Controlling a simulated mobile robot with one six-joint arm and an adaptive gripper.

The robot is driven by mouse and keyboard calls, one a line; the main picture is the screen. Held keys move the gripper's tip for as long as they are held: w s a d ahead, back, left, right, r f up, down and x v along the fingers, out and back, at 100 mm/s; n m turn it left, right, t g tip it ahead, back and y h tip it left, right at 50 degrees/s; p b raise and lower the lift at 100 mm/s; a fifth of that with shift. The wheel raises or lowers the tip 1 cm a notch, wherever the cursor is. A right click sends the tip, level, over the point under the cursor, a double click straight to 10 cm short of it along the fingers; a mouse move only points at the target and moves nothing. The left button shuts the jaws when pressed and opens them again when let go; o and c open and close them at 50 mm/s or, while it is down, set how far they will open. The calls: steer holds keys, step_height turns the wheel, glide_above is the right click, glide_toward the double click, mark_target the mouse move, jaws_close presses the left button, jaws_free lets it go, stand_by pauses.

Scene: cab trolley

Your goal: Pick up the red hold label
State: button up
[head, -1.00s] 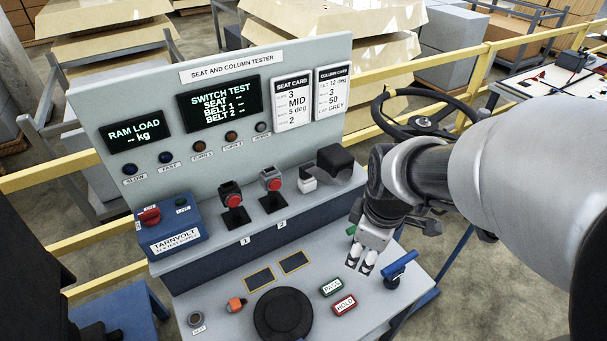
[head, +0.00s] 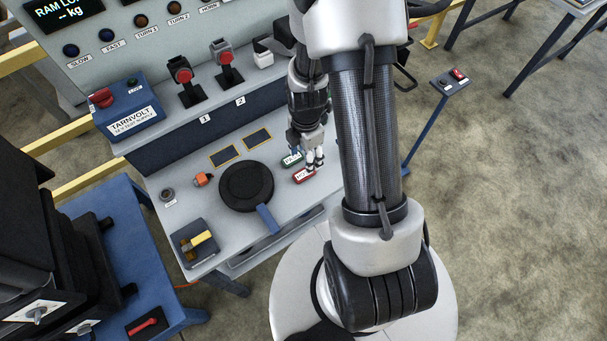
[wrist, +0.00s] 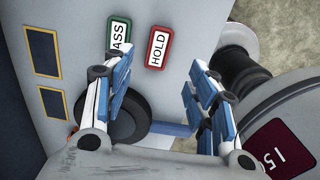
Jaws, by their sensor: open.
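The red hold label (head: 303,176) is a small red-rimmed plate with a white face marked HOLD, lying flat on the grey console desk. It shows upright and clear in the wrist view (wrist: 159,47), beyond the fingertips and between their lines. The green-rimmed PASS label (head: 291,158) lies beside it; the left finger partly covers it in the wrist view (wrist: 118,35). My gripper (head: 314,163) points down close above the HOLD label's right end in the head view. Its blue-padded fingers (wrist: 160,75) are spread with nothing between them. I cannot tell the exact height gap.
A black round disc (head: 246,188) and a blue bar (head: 268,218) are on the desk nearby. Further left are an orange part (head: 203,180) and a dark tray with a yellow piece (head: 184,251). Two switch levers (head: 186,83) stand on the shelf behind.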

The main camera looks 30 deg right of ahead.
mark_target(304, 174)
step_height(304, 174, down, 9)
steer(key=b, duration=0.2)
steer(key=shift+w+a+r+b, duration=0.1)
steer(key=shift+w+b, duration=0.05)
steer(key=shift+b, duration=0.2)
steer(key=c, duration=0.9)
steer(key=shift+r, duration=0.15)
